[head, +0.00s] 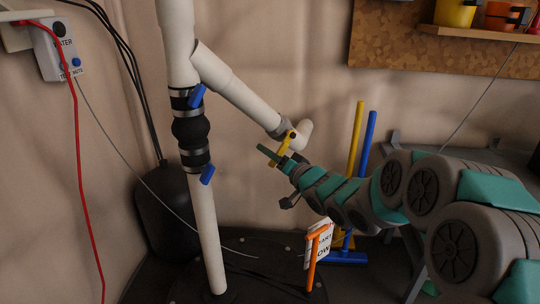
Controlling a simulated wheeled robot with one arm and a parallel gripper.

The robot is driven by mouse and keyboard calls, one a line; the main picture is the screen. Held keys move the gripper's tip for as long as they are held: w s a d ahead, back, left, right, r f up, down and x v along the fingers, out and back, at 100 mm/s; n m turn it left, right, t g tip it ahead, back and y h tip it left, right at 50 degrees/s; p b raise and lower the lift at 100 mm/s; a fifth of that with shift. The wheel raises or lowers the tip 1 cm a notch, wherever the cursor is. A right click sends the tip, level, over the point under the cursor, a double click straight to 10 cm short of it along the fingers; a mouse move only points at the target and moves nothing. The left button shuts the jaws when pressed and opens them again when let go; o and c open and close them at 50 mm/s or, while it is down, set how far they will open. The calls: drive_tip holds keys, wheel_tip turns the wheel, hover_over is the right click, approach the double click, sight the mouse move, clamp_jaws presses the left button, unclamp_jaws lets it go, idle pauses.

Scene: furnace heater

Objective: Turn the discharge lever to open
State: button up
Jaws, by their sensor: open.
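A white vertical pipe (203,215) has a white branch pipe (234,87) slanting down to the right and ending in an elbow (303,134). A small yellow lever (287,141) sits at the lower end of this branch, by a grey clamp band; it appears to be the discharge lever. The lever's lower end is partly hidden by my gripper. Two blue levers (197,96) (207,174) sit on the vertical pipe's black couplings.
A yellow and a blue pole (366,145) stand behind my arm. A black tank (160,205) is behind the pipe. Bare wall shows behind the branch.

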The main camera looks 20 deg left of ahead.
drive_tip(key=shift+a, duration=0.1)
drive_tip(key=shift+c, duration=0.4)
clamp_jaws()
idle(1.0)
